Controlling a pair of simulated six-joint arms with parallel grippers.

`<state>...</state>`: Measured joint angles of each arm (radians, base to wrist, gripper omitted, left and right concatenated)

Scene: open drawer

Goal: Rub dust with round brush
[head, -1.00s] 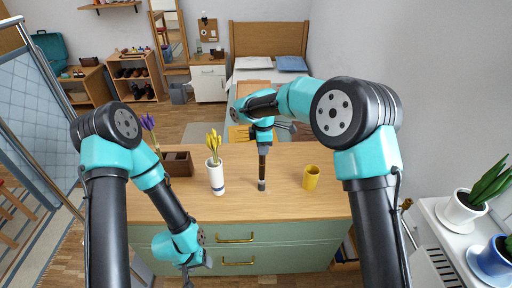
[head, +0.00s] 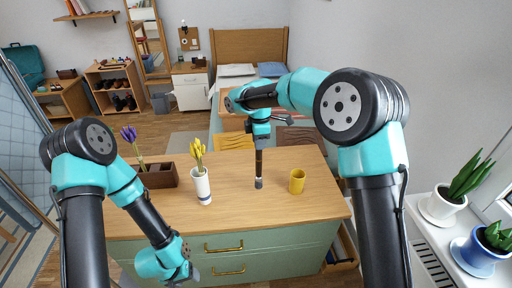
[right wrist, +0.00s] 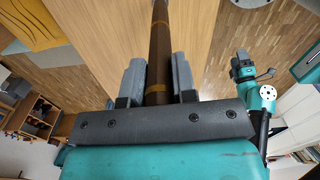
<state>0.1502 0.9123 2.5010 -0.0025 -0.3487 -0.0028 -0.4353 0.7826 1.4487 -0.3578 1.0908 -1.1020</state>
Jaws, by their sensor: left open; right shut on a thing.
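The round brush (head: 259,165) has a long dark handle and a grey end. It hangs upright, end down, over the wooden top of the green dresser (head: 228,204); I cannot tell whether its end touches the wood. My right gripper (head: 259,142) is shut on the handle. In the right wrist view the brown handle (right wrist: 159,50) with a gold band lies between the two grey fingers (right wrist: 158,82). My left gripper (head: 187,277) is open and empty, low in front of the dresser's drawers. I cannot make out any dust on the dresser top.
A yellow cup (head: 297,181) stands right of the brush. A white vase with yellow flowers (head: 201,186) and a brown box (head: 158,176) stand to its left. Wood between vase and cup is clear. Potted plants (head: 440,207) stand at the far right.

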